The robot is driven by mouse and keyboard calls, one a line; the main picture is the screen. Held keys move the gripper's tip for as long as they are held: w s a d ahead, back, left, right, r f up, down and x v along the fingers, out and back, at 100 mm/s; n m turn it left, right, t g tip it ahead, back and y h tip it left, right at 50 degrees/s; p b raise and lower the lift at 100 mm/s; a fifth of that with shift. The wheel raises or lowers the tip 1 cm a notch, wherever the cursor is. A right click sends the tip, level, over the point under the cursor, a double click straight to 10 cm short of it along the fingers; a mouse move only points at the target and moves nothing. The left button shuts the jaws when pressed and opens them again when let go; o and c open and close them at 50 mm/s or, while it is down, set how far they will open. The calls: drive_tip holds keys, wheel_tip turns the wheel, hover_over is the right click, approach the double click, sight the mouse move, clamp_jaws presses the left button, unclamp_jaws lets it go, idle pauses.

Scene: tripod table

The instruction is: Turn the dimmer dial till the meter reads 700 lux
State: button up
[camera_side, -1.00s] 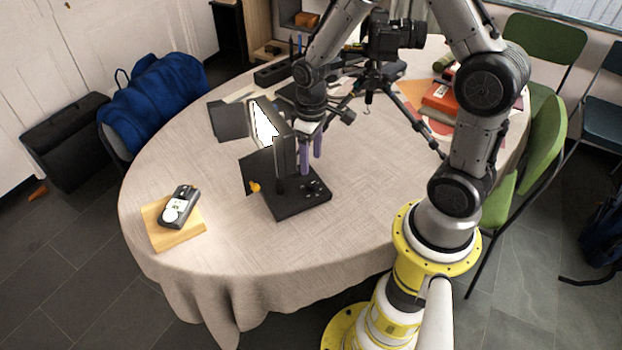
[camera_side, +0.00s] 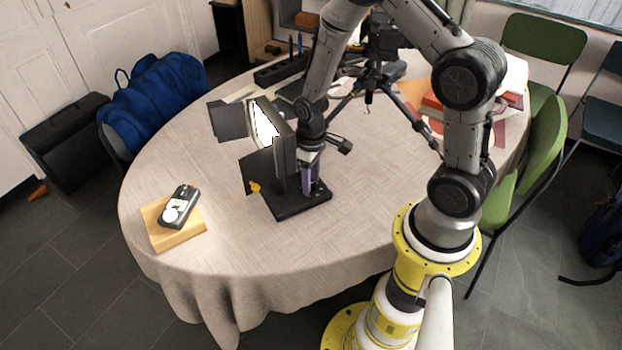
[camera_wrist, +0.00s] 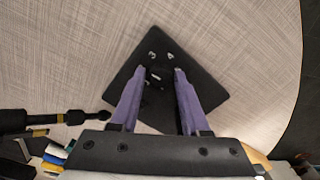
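The lit lamp panel (camera_side: 264,125) with black flaps stands on a black base plate (camera_side: 290,212) on the table. The base plate also shows in the wrist view (camera_wrist: 205,88), with small light-marked controls on it. The dimmer dial (camera_wrist: 154,76) appears as a dark knob between my fingertips. My gripper (camera_side: 311,190) points down at the plate with its purple fingers. In the wrist view my gripper (camera_wrist: 161,71) has its fingers apart around the knob; I cannot tell whether they touch it. The light meter (camera_side: 180,207) lies at the left; its reading is too small to read.
The meter rests on a wooden block (camera_side: 160,237). A black tripod (camera_side: 372,85) stands behind my gripper on the tablecloth (camera_side: 225,250). Red and white items (camera_side: 512,85) lie at the right. The front of the table is clear.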

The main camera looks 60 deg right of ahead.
clamp_jaws()
drive_tip(key=shift+m, duration=0.8)
drive_tip(key=shift+o, duration=2)
unclamp_jaws()
wheel_tip(320, 180, up, 14)
drive_tip(key=shift+f, duration=0.1)
